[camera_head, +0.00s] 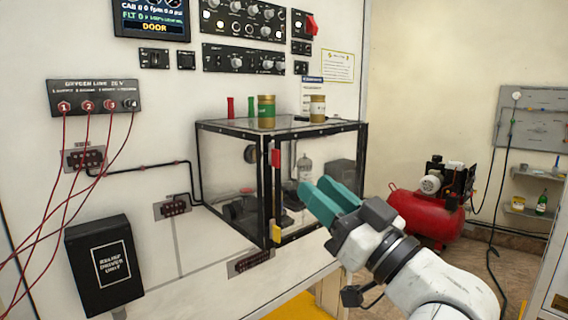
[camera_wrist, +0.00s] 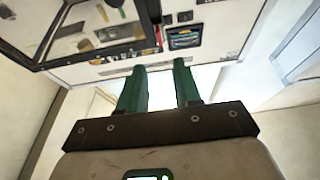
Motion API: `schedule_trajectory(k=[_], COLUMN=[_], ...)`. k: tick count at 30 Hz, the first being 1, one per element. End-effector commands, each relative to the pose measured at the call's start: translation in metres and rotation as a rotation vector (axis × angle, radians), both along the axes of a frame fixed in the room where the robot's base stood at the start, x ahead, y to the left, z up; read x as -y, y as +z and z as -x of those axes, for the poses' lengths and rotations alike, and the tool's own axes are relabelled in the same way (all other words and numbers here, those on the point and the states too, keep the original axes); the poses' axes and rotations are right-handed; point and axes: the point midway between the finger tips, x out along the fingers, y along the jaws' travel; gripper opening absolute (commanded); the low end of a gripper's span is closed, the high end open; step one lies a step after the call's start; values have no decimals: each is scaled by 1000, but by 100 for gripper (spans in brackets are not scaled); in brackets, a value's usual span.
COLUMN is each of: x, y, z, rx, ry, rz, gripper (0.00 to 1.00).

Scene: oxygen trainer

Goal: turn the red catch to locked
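A small red catch (camera_head: 276,157) sits upright on the front corner post of a clear-walled, black-framed box (camera_head: 230,137). A yellow piece (camera_head: 276,231) is lower on the same post. In the wrist view a thin red strip (camera_wrist: 158,36) shows by the box frame, likely the same catch. My gripper (camera_head: 313,184) is to the right of and a little below the catch in the head view, apart from it. Its two teal fingers stand apart with nothing between them, as the wrist view (camera_wrist: 160,66) shows.
Two tins (camera_head: 266,112) stand on the box top. A switch panel (camera_head: 243,18) with a red handle (camera_head: 311,24) is above. Red cables hang from the oxygen line panel (camera_head: 95,98) at left. A red compressor (camera_head: 425,215) stands at right, behind my arm.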

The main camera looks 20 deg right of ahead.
Motion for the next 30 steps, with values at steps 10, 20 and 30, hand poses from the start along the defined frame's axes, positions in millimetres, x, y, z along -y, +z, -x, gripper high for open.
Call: schedule_trajectory(k=[10,20,30], x=[-19,-26,-26], y=[25,34,34], z=[-55,-81,-82], rx=[-4,-5,-5], ry=[1,-1,-1], rz=[1,1,1], gripper=[33,33,27])
